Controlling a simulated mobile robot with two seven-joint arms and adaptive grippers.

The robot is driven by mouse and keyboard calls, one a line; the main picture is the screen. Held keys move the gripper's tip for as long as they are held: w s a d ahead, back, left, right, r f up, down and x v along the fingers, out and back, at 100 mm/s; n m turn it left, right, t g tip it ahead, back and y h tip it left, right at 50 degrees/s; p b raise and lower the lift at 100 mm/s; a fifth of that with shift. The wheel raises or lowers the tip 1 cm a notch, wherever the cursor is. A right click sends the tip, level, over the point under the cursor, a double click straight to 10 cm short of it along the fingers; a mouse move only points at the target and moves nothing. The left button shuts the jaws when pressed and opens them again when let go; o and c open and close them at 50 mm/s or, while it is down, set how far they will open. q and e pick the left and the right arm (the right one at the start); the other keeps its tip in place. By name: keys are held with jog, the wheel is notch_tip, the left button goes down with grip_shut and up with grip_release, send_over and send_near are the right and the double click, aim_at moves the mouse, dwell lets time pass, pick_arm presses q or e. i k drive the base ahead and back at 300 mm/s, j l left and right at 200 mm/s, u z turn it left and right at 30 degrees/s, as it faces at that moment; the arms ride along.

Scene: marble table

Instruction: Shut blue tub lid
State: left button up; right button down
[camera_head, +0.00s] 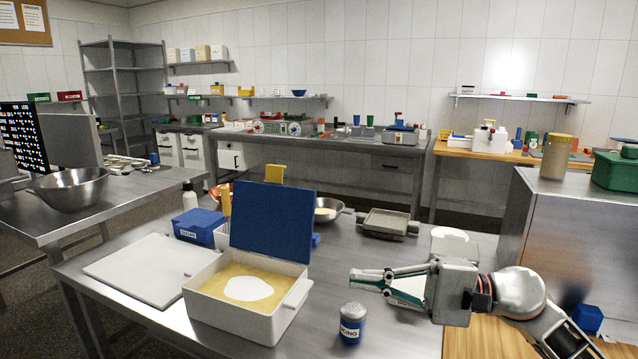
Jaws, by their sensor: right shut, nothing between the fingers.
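A white tub (241,319) stands on the steel table, holding yellowish contents with a white patch on top. Its blue lid (271,221) is open and stands nearly upright along the tub's back edge. My right gripper (353,279) is to the right of the tub, apart from it and from the lid. Its fingers point left and are shut and empty. My left gripper is not in view.
A blue jar (352,323) stands below my right gripper, near the front edge. A white board (146,268) lies left of the tub. A blue box (198,226) and a white bottle (190,196) stand behind. A grey tray (389,222) and a metal bowl (326,210) are farther back.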

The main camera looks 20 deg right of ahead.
aim_at(271, 221)
jog(key=i+l, duration=0.45)
jog(key=i, duration=0.15)
jog(key=i+l, duration=0.45)
jog(key=i, duration=0.15)
